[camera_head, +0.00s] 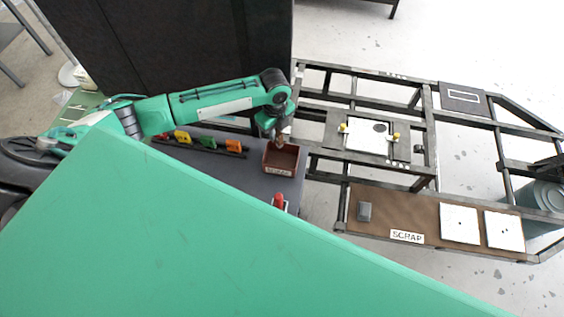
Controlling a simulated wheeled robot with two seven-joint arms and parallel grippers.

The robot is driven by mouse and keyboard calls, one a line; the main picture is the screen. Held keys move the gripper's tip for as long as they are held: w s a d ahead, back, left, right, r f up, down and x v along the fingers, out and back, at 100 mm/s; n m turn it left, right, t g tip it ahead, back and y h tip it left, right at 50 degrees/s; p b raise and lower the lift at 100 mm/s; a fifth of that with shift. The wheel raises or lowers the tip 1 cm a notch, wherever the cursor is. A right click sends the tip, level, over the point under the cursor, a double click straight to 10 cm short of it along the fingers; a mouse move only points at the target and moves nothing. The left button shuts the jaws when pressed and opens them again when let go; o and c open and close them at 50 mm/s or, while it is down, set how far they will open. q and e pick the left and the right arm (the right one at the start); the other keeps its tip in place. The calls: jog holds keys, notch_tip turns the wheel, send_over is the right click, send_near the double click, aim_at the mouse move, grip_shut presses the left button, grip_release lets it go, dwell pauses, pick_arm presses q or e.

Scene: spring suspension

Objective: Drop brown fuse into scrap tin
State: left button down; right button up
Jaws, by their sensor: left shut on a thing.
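The scrap tin (279,171) is a small open reddish-brown box with a SCRAP label on its front, standing on the dark grey tabletop. My left gripper (281,138) points down over the tin's back part, shut on a small brownish thing (281,143), which looks like the brown fuse. The fuse is mostly hidden by the fingers and very small. I cannot tell whether its lower end is above the rim or inside the tin. My right gripper is not in view.
Left of the tin a dark strip holds several coloured fuses, among them yellow (182,136), green (208,142) and orange (234,146). A red object (279,201) stands in front of the tin. A black frame (430,120) with a brown board (385,215) lies to the right.

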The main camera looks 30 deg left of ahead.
pick_arm(q)
jog(key=shift+f+b, duration=1.5)
jog(key=shift+f, duration=0.5)
jog(key=c, duration=1.3)
grip_release()
jog(key=shift+r, duration=0.1)
notch_tip(320, 180, up, 14)
jog(key=b, duration=0.2)
jog(key=shift+b, duration=0.4)
jog(key=shift+s+f, duration=0.1)
jog(key=shift+f, duration=0.15)
